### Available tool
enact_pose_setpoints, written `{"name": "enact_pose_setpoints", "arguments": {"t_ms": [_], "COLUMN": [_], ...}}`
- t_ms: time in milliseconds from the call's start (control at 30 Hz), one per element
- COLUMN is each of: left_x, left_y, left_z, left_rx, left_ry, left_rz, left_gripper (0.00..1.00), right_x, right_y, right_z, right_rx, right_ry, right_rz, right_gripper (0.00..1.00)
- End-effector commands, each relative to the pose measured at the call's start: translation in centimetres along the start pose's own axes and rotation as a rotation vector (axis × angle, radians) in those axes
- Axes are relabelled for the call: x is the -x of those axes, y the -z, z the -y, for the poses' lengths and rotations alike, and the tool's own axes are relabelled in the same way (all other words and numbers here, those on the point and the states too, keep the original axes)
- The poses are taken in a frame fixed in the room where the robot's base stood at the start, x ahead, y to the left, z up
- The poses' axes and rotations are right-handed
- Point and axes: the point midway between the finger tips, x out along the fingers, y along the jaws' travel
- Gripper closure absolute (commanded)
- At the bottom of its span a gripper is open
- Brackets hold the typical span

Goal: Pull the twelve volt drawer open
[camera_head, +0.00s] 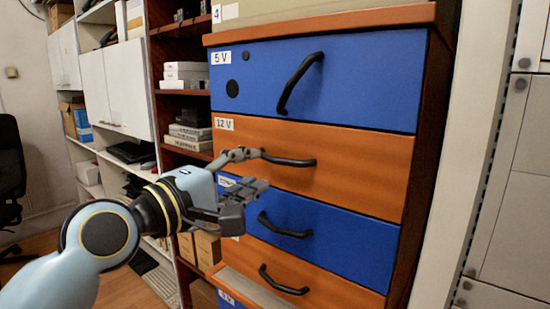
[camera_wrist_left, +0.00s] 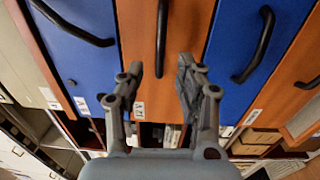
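The twelve volt drawer (camera_head: 350,163) is the orange one with a "12 V" label (camera_head: 224,124), second from the top of the cabinet, and looks shut. Its black bar handle (camera_head: 290,161) shows in the head view, its left end close to my upper finger. My left gripper (camera_head: 264,169) is open and empty in front of the drawer's left part. In the left wrist view, the handle (camera_wrist_left: 161,35) lies in line with the gap between the two spread fingertips (camera_wrist_left: 161,66). I cannot tell whether a finger touches it. My right gripper is out of view.
The blue "5 V" drawer (camera_head: 330,80) with a slanted handle is above. A blue drawer (camera_head: 340,237) and another orange drawer (camera_head: 325,288) are below, with handles near my gripper. Shelves with boxes (camera_head: 188,135) stand left; a pale wall panel is right.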

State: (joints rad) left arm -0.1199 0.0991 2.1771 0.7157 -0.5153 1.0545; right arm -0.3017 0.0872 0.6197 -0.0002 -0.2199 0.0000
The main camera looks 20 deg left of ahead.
Motion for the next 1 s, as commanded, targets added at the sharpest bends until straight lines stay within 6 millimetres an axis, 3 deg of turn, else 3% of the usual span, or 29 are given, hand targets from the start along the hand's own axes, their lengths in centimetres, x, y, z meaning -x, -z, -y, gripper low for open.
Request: {"name": "enact_pose_setpoints", "arguments": {"t_ms": [100,333,733,1000], "left_x": [-2.6,-6.1,-7.0,-7.0], "left_y": [0.0,0.0,0.0,0.0], "left_z": [-0.2,-0.1,0.0,0.1], "left_rx": [0.003,0.0,-0.003,-0.003], "left_ry": [-0.002,0.0,0.002,0.002], "left_rz": [0.0,0.0,0.0,0.0], "left_gripper": [0.64,0.64,0.64,0.98], "right_x": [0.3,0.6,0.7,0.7], "right_y": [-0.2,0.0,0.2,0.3], "right_z": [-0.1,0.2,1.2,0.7], "right_rx": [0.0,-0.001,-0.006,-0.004], "right_ry": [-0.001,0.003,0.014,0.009], "right_rz": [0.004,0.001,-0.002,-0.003], "right_gripper": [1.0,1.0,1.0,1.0]}}
